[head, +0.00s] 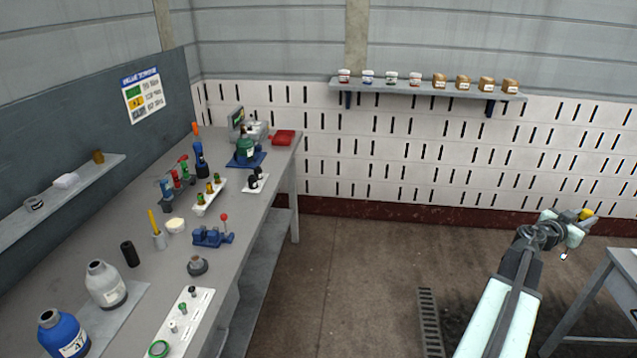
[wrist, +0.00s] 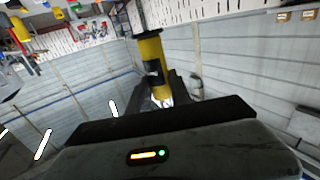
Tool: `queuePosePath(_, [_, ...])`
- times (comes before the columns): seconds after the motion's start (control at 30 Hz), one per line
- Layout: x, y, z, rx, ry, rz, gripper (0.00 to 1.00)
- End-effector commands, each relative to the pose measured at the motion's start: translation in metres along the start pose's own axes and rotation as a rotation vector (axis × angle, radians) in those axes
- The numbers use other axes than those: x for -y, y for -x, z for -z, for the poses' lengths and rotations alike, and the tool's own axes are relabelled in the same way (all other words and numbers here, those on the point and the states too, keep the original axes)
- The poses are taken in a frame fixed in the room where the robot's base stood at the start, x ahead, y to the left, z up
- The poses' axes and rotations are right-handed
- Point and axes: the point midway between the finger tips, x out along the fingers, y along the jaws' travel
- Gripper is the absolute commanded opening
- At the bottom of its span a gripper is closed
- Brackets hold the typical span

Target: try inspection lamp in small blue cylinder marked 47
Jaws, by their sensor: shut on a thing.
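The blue cylinder (head: 62,335) stands upright at the near left of the workbench in the head view. Its white label seems to read 47, and its open neck faces up. My gripper (head: 572,226) is at the far right, over the floor and well away from the bench. It is shut on a yellow cylindrical thing with a black end, likely the inspection lamp (head: 587,213). In the wrist view the lamp (wrist: 151,62) sticks out between the fingers (wrist: 159,90), its black end pointing away. Its lower part is hidden by the gripper.
A grey-white cylinder (head: 105,284) stands beside the blue one on the bench (head: 135,225). A white tray (head: 185,325) with small fittings, a blue vise (head: 211,237) and several tools crowd the bench. A grey table (head: 625,262) is at the right. Open floor lies between.

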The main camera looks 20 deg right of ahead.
Motion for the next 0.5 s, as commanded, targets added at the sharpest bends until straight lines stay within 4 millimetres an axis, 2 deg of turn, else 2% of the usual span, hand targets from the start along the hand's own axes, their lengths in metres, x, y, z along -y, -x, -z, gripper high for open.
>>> queuePosePath(0.03, [0.000,0.000,0.008,0.000,0.000,0.000,0.00])
queuePosePath(0.5, [0.001,0.000,0.041,0.000,0.000,0.001,0.00])
